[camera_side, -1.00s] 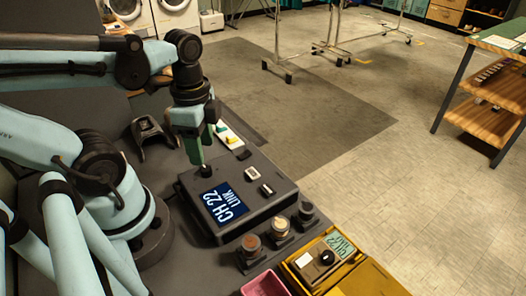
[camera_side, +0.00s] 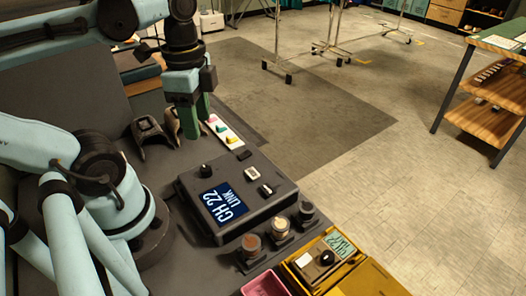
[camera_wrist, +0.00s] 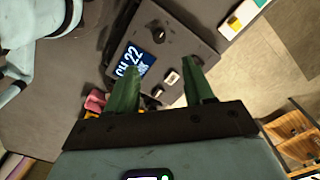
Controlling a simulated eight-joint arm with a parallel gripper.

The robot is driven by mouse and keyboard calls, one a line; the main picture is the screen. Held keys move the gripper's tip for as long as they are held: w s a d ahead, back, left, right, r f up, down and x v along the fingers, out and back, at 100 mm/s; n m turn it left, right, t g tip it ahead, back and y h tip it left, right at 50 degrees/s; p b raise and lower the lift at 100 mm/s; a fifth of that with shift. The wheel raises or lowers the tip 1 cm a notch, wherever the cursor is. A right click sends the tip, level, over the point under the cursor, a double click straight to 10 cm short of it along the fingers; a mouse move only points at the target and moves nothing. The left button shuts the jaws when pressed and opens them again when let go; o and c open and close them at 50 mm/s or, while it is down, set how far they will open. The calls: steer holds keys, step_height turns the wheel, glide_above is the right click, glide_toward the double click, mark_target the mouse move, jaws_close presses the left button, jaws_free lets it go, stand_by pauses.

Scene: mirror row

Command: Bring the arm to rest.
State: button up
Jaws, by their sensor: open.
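My gripper (camera_side: 190,134) is open and empty, its green fingers pointing down above the back of the dark worktop. It is up and behind the grey console (camera_side: 268,208), clear of the console's black knob (camera_side: 206,171). The console's blue screen (camera_side: 224,203) reads "CH 22 LINK". In the wrist view my open gripper (camera_wrist: 160,62) shows its two green fingers apart, with the console (camera_wrist: 190,45) beyond them. The upper part of my arm runs off the left edge of the side view.
A white strip with coloured pieces (camera_side: 225,131) lies right beside the fingers. A dark cradle (camera_side: 148,129) stands to the left. Several small round jars (camera_side: 251,243), a yellow case (camera_side: 310,271) and a pink bin (camera_side: 265,285) stand in front.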

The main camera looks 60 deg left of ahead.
steer(key=w+d+f+n+t, duration=0.1)
steer(key=w+n+t, duration=0.2)
steer(key=w+n, duration=0.1)
steer(key=w+d+f+n+t, duration=0.1)
steer(key=w+d+n+t, duration=0.1)
steer(key=w+n+t, duration=0.2)
steer(key=shift+w+d+f+n, duration=0.25)
steer(key=shift+w+f+n, duration=0.2)
steer(key=shift+w, duration=0.7)
